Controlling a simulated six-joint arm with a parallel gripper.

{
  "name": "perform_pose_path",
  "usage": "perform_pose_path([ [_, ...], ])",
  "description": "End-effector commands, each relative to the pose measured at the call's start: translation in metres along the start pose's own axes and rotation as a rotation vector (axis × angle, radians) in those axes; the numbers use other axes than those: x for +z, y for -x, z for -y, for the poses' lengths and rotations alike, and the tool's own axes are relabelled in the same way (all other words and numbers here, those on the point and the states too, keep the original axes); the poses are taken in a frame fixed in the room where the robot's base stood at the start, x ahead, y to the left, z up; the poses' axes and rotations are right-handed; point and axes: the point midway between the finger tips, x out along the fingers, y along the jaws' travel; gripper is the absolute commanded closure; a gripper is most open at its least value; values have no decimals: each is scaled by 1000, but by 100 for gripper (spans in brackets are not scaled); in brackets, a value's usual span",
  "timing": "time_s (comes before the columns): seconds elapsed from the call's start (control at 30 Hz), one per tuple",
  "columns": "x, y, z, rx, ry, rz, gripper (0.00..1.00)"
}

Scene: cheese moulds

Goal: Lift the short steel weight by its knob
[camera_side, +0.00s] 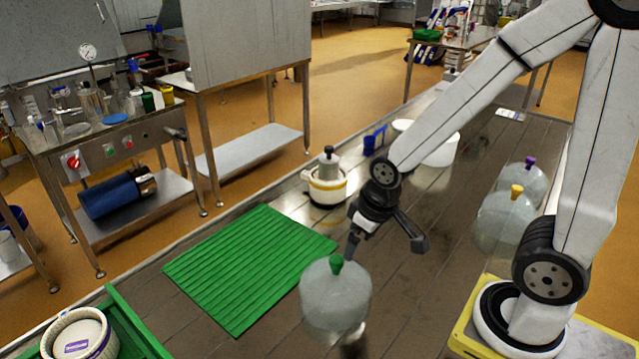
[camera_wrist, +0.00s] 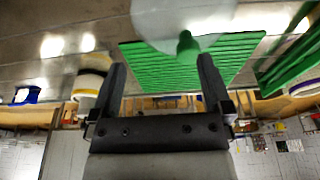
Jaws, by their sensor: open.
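A steel weight (camera_side: 328,163) with a black knob stands upright on a round white mould (camera_side: 326,190) with a yellow band, behind the green mat in the side view. The mould shows partly behind a finger at the left in the wrist view (camera_wrist: 92,72); I cannot make out the weight there. My gripper (camera_side: 385,247) is open and empty, tilted downward in front and to the right of the weight, well apart from it. A clear dome (camera_side: 335,300) with a green knob is near my fingertips; the knob (camera_wrist: 187,46) shows beyond my gripper (camera_wrist: 163,66) in the wrist view.
A green ribbed mat (camera_side: 245,265) lies left of the dome. Domes with yellow (camera_side: 505,222) and purple knobs stand at the right. A green tray (camera_side: 122,305) with a mould is at the lower left.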

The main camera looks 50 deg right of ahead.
Motion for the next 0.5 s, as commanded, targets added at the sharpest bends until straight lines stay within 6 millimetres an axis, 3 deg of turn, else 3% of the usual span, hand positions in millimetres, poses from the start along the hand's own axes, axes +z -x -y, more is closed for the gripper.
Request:
perform_pose_path([
  [0.23,-33,0,-10,5,99,15,0],
  [0.5,-98,-1,-37,8,321,50,0],
])
